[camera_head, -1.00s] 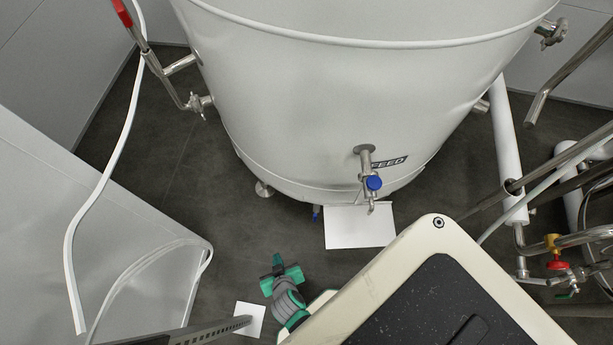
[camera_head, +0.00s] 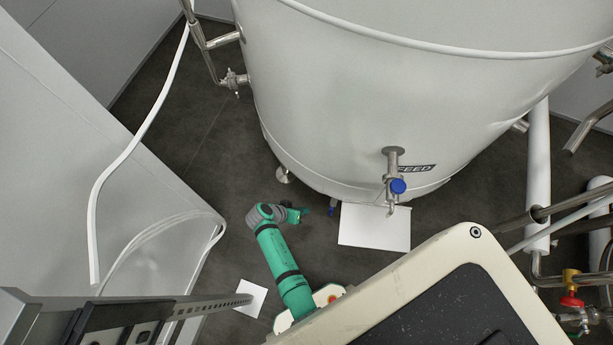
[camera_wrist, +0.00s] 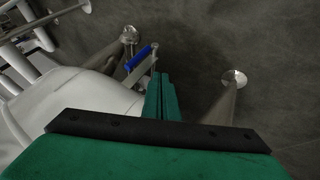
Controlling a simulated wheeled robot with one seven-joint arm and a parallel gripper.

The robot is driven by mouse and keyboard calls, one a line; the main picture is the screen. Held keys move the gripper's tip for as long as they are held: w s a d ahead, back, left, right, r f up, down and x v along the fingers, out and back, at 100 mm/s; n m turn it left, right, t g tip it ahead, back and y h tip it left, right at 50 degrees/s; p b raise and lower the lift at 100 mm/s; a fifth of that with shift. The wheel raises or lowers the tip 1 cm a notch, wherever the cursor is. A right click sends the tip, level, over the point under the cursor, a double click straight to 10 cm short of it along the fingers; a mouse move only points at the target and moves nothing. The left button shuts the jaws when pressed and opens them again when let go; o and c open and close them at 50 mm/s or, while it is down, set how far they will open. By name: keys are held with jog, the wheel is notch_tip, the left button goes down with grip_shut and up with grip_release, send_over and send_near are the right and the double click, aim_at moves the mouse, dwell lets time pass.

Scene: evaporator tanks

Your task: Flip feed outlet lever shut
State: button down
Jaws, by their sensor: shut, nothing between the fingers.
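A second small blue handle (camera_head: 331,211) shows low under the tank's edge. In the wrist view a blue lever (camera_wrist: 138,58) lies slantwise on a metal fitting, just beyond and left of my fingertips. My gripper (camera_head: 304,214) is low on the tank's near left side, pointing right toward the lower blue handle. In the wrist view its green fingers (camera_wrist: 161,82) are together and empty. I cannot tell whether they touch the lever.
Tank feet (camera_wrist: 234,78) stand on the dark floor close to the gripper. A white sheet (camera_head: 374,227) lies below the tap. A grey cabinet (camera_head: 90,170) with a white hose (camera_head: 135,140) is at left. Pipes with a red valve (camera_head: 571,300) crowd the right.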

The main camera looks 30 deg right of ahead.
aim_at(330, 212)
jog(key=s+d+f, duration=0.2)
jog(key=d+f, duration=0.4)
jog(key=d, duration=0.2)
jog(key=shift+s, duration=0.2)
jog(key=shift+a+f, duration=0.1)
jog(key=shift+f, duration=0.05)
